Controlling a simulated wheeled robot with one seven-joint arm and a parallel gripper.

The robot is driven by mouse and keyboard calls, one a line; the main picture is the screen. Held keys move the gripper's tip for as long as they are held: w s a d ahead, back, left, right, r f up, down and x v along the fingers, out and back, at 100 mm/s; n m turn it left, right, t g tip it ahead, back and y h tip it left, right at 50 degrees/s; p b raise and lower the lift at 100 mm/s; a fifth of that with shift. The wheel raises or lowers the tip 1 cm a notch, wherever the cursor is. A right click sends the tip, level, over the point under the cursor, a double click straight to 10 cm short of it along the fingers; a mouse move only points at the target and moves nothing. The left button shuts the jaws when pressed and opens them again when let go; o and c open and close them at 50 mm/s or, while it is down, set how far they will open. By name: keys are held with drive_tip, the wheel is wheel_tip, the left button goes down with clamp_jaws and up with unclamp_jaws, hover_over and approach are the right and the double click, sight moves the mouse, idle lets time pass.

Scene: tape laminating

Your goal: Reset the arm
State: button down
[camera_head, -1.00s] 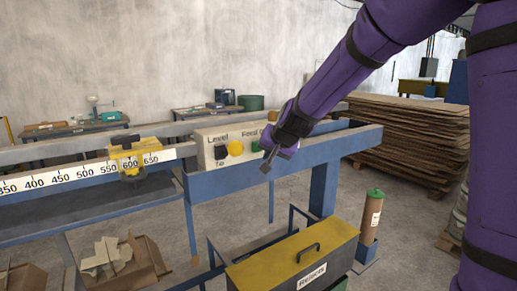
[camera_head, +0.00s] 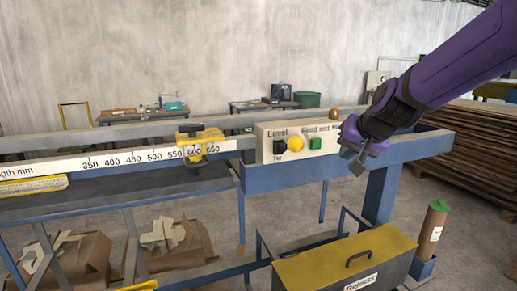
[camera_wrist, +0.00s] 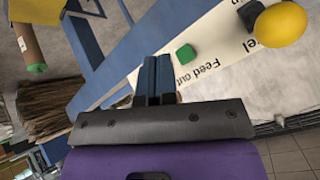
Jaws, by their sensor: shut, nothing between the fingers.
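My purple arm comes in from the upper right in the head view. My gripper (camera_head: 357,165) hangs just right of the control panel (camera_head: 264,151), in front of the blue bench frame. In the wrist view my gripper (camera_wrist: 155,65) has its two blue-grey fingers together with nothing between them. The panel carries a black switch (camera_head: 280,147), a yellow knob (camera_head: 296,143) and a green button (camera_head: 316,143). The green button (camera_wrist: 185,52) and yellow knob (camera_wrist: 281,25) also show in the wrist view, apart from the fingers.
A length scale (camera_head: 130,157) with a yellow stop (camera_head: 192,146) runs along the blue bench. Below stand a yellow-lidded rejects box (camera_head: 345,252) and a brown cylinder (camera_head: 428,232). Cardboard boxes sit under the bench at left. Stacked boards (camera_head: 478,148) stand at right.

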drive_tip(key=s+d+r+n+g+h, duration=0.1)
drive_tip(key=s+d, duration=0.2)
drive_tip(key=s, duration=1)
drive_tip(key=s+d+r+n+g+h, duration=0.1)
drive_tip(key=s+d+n, duration=0.1)
drive_tip(key=s, duration=1.2)
drive_tip(key=shift+s+d+r+g, duration=0.15)
drive_tip(key=shift+d+g, duration=0.25)
drive_tip(key=shift+d, duration=0.15)
drive_tip(key=c, duration=1.8)
unclamp_jaws()
idle(2.1)
